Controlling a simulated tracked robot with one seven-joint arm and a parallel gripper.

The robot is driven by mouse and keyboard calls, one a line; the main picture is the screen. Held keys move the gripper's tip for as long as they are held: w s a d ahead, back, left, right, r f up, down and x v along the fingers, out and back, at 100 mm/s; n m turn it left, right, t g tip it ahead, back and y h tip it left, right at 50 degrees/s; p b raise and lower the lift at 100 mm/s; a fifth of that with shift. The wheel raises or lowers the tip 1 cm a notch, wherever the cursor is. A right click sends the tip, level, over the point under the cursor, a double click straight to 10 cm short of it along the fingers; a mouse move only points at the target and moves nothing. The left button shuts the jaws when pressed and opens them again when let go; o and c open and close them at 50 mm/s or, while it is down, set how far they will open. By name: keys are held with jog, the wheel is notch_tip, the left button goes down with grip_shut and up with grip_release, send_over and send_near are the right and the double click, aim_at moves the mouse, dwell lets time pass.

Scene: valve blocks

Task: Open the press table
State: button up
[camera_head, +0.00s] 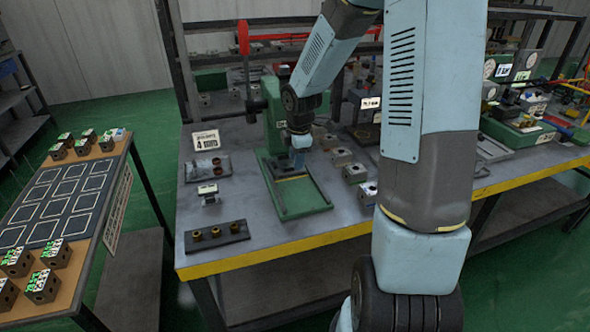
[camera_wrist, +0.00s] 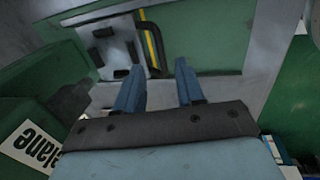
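The green press (camera_head: 273,118) stands on the grey workbench. Its low green table (camera_head: 303,197) reaches toward the bench's front edge. My gripper (camera_head: 298,160) points down over the rear part of this table, close to the press body. In the wrist view my gripper (camera_wrist: 158,85) has its two blue fingers apart with nothing between them. Beyond the fingers are a grey metal block (camera_wrist: 108,48) and a dark bar with a yellow stripe (camera_wrist: 153,46) on a green surface (camera_wrist: 212,42). I cannot tell whether a finger touches anything.
Several metal blocks (camera_head: 355,173) stand right of the press table. A dark holder with brass parts (camera_head: 217,236) and a "4" sign (camera_head: 206,140) are to its left. A side table (camera_head: 60,202) with valve blocks stands at far left. Green machines (camera_head: 515,131) fill the right.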

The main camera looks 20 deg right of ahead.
aim_at(296, 174)
jog(key=shift+w+f, duration=0.25)
jog(key=shift+f, duration=1.1)
jog(key=shift+w+f, duration=0.25)
jog(key=shift+f, duration=1.05)
jog(key=shift+c, duration=0.4)
grip_shut()
